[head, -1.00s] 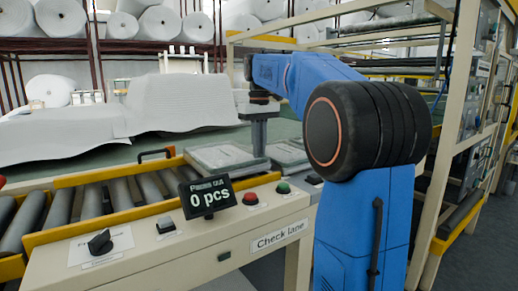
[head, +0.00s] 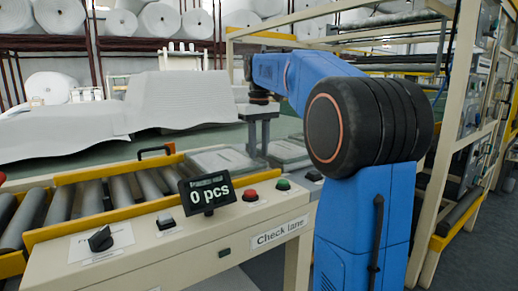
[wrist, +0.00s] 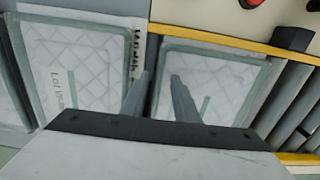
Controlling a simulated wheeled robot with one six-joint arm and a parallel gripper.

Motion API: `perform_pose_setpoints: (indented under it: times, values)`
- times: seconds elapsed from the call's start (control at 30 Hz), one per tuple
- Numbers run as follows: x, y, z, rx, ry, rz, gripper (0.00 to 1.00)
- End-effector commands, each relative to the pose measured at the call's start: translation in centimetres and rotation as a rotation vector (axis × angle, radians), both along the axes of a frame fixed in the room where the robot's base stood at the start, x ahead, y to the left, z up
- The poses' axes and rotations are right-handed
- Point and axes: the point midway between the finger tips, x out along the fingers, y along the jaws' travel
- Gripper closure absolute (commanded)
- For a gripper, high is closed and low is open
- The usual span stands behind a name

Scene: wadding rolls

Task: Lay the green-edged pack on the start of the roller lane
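Two pale quilted packs with grey-green edges show; I cannot tell for sure which one the task means. One pack (head: 218,160) lies flat against the rollers, beside the yellow rail, at the right-hand start of the roller lane (head: 120,192). It also shows at right in the wrist view (wrist: 225,85); what is under it is hidden. The other pack (head: 288,152), with printed lettering in the wrist view (wrist: 80,75), lies to its right in the head view. My gripper (head: 259,150) points down near the gap between them. Its fingers (wrist: 161,76) are apart and nothing shows between them.
A display (head: 208,195) reading 0 pcs stands on the cream control panel (head: 150,250), with a knob and red and green buttons. Yellow rails (head: 120,215) border the rollers. A cream rack frame (head: 450,130) stands at right. Several white rolls lie behind.

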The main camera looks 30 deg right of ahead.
Motion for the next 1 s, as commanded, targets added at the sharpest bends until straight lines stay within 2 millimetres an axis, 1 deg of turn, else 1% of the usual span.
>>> perform_pose_setpoints:
  times: [0.17,0.27,0.37,0.47,0.7,0.83,1.0]
  values:
    - [0.0,0.0,0.2,0.0,-0.001,0.0,0.72]
    - [0.1,0.0,0.9,-0.001,-0.002,0.0,0.72]
    - [0.1,0.0,2.2,-0.001,-0.003,0.0,0.72]
    - [0.1,0.0,4.1,-0.001,-0.004,0.0,0.72]
    - [0.1,-0.1,8.9,-0.001,-0.003,0.0,0.72]
    - [0.1,-0.1,10.9,-0.001,-0.002,0.0,0.72]
    - [0.0,-0.1,12.6,0.0,-0.001,0.0,0.72]
